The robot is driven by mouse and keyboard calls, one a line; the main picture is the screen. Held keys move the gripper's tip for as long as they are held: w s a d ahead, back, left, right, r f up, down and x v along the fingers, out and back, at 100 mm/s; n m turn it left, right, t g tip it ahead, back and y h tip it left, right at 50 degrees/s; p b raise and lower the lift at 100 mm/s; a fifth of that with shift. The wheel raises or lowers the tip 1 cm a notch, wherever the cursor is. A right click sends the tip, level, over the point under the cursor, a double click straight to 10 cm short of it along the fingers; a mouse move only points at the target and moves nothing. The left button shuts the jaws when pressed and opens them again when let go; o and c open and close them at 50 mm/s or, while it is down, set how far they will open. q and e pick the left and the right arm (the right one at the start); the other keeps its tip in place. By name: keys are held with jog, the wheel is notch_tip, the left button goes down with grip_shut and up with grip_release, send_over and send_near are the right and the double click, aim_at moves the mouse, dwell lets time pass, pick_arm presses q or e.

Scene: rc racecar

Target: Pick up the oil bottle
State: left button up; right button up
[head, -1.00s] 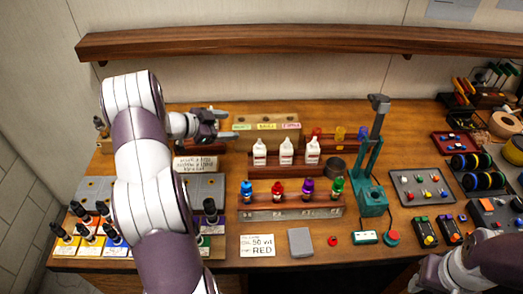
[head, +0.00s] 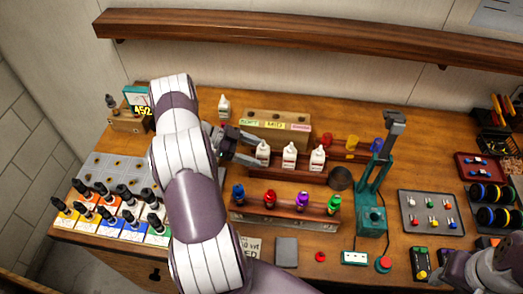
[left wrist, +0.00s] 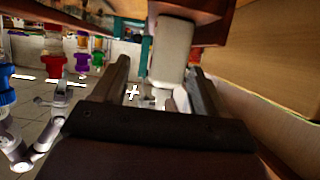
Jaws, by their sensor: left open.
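Three white bottles with labels and pointed caps stand in a dark wooden rack; the left one (head: 262,153), the middle one (head: 289,156) and the right one (head: 317,158) show in the head view. My left gripper (head: 247,147) is open beside the left bottle, its fingers pointing right towards it. In the left wrist view a white bottle (left wrist: 172,50) shows between the spread fingers (left wrist: 160,78), towards the far ends; whether they touch it I cannot tell. Another white bottle (head: 224,107) stands farther back, behind my left arm. The bottle labels are too small to read.
A wooden block (head: 275,130) with labels stands behind the rack. A dark round cup (head: 341,179) and a teal press (head: 371,218) stand to the right. A wooden shelf (head: 300,45) runs along the wall.

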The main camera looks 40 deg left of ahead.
aim_at(267, 154)
pick_arm(q)
jog(key=w+d, duration=0.1)
jog(key=w+d+f+p, duration=0.1)
jog(key=w+d, duration=0.1)
jog(key=shift+p, duration=0.3)
jog(key=shift+w+d+f, duration=0.15)
jog(key=shift+d+f, duration=0.05)
jog(key=shift+f, duration=0.1)
jog(key=shift+s+a, duration=0.1)
jog(key=shift+s, duration=0.25)
jog(key=shift+c, duration=1.3)
jog(key=shift+w, duration=0.2)
jog(key=c, duration=0.8)
pick_arm(e)
jog(key=shift+w+d+r, duration=0.1)
jog(key=shift+w+r, duration=0.1)
jog(key=shift+r, duration=0.4)
jog(key=shift+w+r, duration=0.15)
jog(key=shift+r, duration=0.45)
pick_arm(q)
jog(key=shift+s, duration=0.1)
